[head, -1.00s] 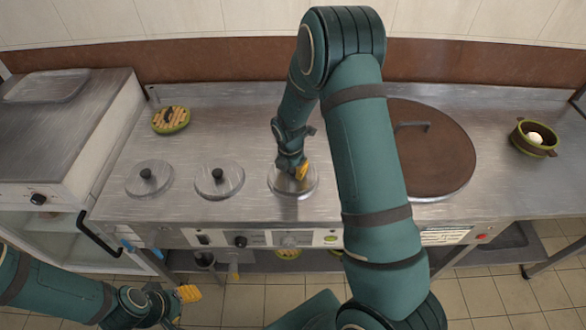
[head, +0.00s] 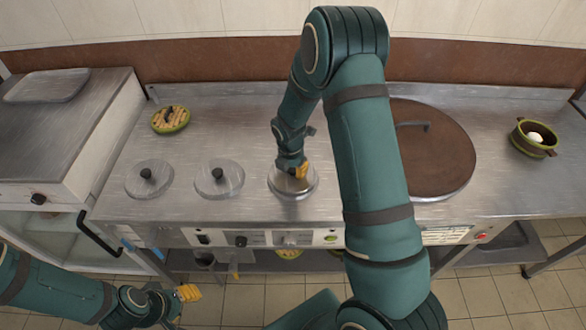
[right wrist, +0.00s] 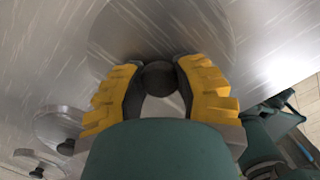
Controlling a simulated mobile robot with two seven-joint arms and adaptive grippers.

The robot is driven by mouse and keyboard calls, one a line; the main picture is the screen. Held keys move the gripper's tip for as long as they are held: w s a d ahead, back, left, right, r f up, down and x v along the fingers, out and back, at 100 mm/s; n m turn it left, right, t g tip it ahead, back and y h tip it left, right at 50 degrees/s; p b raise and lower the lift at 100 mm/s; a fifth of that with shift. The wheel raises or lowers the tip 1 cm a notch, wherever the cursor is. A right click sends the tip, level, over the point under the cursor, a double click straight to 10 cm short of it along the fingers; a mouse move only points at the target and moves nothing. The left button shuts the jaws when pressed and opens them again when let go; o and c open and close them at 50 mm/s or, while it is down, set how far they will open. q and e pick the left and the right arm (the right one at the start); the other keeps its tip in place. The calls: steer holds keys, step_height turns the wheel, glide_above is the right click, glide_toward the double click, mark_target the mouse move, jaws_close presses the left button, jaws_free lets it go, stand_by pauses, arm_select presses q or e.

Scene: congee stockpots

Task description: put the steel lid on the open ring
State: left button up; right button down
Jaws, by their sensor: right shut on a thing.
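The steel lid (head: 293,187) is a round shiny disc over the third round place from the left on the counter. My right gripper (head: 301,171) is over it, shut on its dark knob (right wrist: 160,78). The knob sits between the yellow fingers in the right wrist view. The open ring is not distinguishable beneath the lid; I cannot tell whether the lid rests on it or hangs just above. Two lids with black knobs, a left one (head: 149,180) and a middle one (head: 219,180), lie to the left. My left gripper (head: 188,293) is low at the left, its opening unclear.
A large brown round lid (head: 440,150) with a bar handle is right of my right arm. A green pot (head: 534,138) with a white round thing stands far right. A green-rimmed dish (head: 170,120) is at the back left.

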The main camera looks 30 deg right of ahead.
mark_target(293, 169)
steer(key=shift+f+b, duration=0.35)
steer(key=shift+f, duration=0.25)
steer(key=c, duration=1)
jaws_free()
steer(key=shift+o, duration=0.2)
steer(key=shift+r, duration=0.15)
steer(key=shift+s+a+r+p, duration=0.1)
steer(key=shift+a+r+p, duration=0.05)
steer(key=shift+r+p, duration=1.1)
steer(key=shift+s+a+r+p, duration=0.15)
steer(key=shift+r+p, duration=0.75)
steer(key=shift+r, duration=0.55)
steer(key=shift+s+a+r+p, duration=0.1)
steer(key=shift+a+r+p, duration=0.05)
steer(key=shift+r+p, duration=1.05)
steer(key=shift+a+r+p, duration=0.15)
steer(key=shift+r+p, duration=0.6)
steer(key=shift+r, duration=0.75)
